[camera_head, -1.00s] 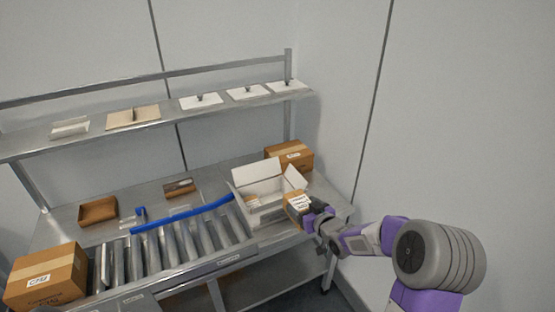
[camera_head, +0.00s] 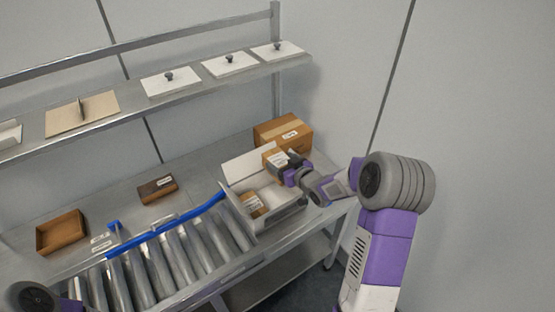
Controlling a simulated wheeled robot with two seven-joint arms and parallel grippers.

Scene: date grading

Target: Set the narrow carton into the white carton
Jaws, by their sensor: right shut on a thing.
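The white carton (camera_head: 289,213) stands open at the right end of the bench, flaps raised. My right gripper (camera_head: 289,168) is shut on the narrow carton (camera_head: 271,153), a small brown box with a pale label. It holds the narrow carton at the back right of the white carton, overlapping its back flap in the picture. The arm hides part of the white carton's right side, and I cannot tell how high the narrow carton is above it. Another small brown box (camera_head: 252,204) sits inside the white carton at its left. My left gripper is out of view.
A big brown box (camera_head: 284,134) stands behind the white carton, close to the held carton. A roller conveyor (camera_head: 170,255) with a blue rail (camera_head: 172,224) is to the left. A brown tray (camera_head: 62,233) and a dark brown box (camera_head: 158,189) lie behind it. A shelf (camera_head: 190,101) runs above.

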